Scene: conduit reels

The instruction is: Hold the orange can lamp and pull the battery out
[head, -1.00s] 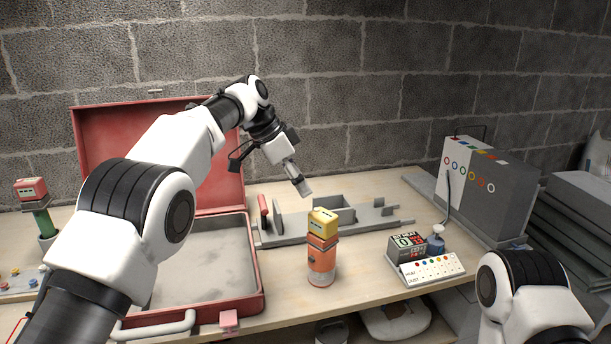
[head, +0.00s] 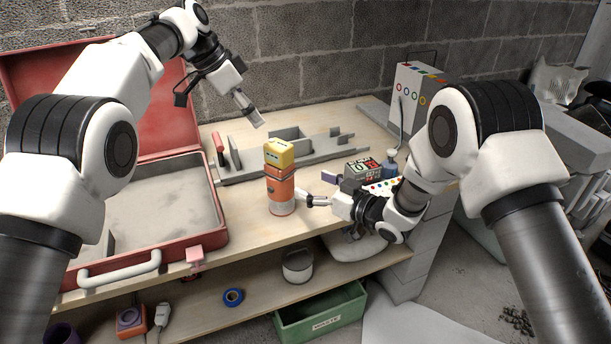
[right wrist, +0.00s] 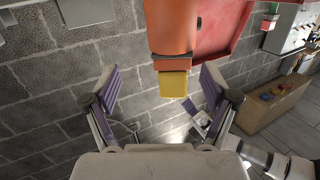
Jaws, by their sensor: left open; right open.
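The orange can lamp (head: 280,192) stands upright on the bench, with the yellow battery (head: 279,153) seated on its top. In the right wrist view the lamp (right wrist: 170,28) appears upside down, its yellow battery (right wrist: 173,84) lying between the two finger directions. My right gripper (head: 308,198) is open at the lamp's right side, its fingertips close to the orange body; I cannot tell whether they touch. It also shows in the right wrist view (right wrist: 160,82). My left gripper (head: 252,112) is open and empty, above and behind the battery, pointing down and right.
An open red case (head: 150,262) lies left of the lamp. A grey rack (head: 255,168) lies behind it. A dark device (head: 360,170) with coloured buttons is just beyond my right gripper. A grey box (head: 412,90) stands at the back right. A green waste bin (head: 320,318) is below the bench.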

